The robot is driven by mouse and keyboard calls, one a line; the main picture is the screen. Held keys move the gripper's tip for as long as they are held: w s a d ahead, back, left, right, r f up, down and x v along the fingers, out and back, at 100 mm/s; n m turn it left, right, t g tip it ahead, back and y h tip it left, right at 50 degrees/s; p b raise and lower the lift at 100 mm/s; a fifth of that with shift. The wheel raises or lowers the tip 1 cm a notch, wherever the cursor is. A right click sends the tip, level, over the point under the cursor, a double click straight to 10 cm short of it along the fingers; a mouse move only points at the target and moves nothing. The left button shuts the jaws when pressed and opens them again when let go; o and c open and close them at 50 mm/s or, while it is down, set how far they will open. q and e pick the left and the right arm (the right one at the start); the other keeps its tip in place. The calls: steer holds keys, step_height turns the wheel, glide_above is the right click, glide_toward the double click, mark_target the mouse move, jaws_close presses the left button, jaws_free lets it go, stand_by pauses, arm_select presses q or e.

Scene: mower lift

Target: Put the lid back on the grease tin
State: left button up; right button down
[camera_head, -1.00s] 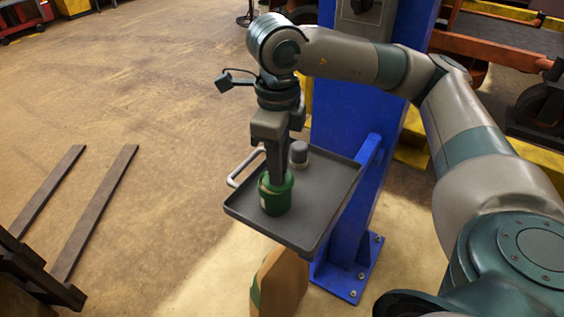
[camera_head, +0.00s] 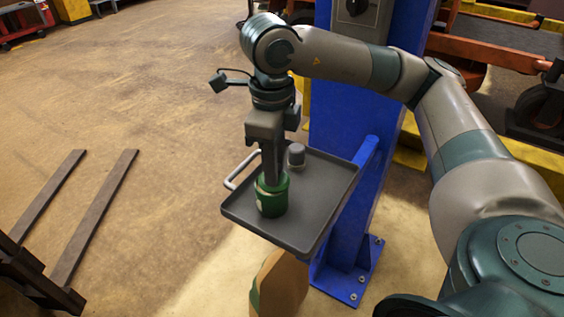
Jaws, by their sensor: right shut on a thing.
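The green grease tin (camera_head: 272,203) stands upright on a dark grey tray, with a pale label patch on its side. My right gripper (camera_head: 271,182) points straight down at the top of the tin. It is shut on the green lid, which is at the tin's mouth and largely hidden by the fingers. I cannot tell whether the lid sits fully flush. My left gripper is not in view.
The grey tray (camera_head: 318,205) has a raised rim and a white handle (camera_head: 240,168), and is fixed to a blue post (camera_head: 345,210). A small grey cylinder (camera_head: 296,155) stands behind the tin. Dark fork arms (camera_head: 95,215) lie left; the floor between is clear.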

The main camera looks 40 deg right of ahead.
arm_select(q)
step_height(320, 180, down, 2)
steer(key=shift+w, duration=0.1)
arm_select(e)
steer(key=shift+f, duration=0.7)
steer(key=c, duration=0.9)
jaws_free()
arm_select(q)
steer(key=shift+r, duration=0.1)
arm_select(e)
steer(key=shift+r, duration=0.15)
steer(key=shift+w+a+r+p, duration=0.2)
steer(key=shift+r+p, duration=0.25)
steer(key=shift+r, duration=0.35)
steer(key=shift+w+a+r+p, duration=0.1)
steer(key=shift+w+r+p, duration=0.15)
steer(key=shift+r+p, duration=0.4)
steer(key=shift+w+a+r+p, duration=0.1)
steer(key=shift+w+r+p, duration=0.2)
steer(key=shift+r, duration=0.6)
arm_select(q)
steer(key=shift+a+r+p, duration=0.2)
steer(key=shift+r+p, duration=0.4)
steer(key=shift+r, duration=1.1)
arm_select(e)
steer(key=shift+s+r, duration=0.1)
steer(key=shift+r, duration=1)
steer(key=shift+c, duration=0.4)
jaws_close()
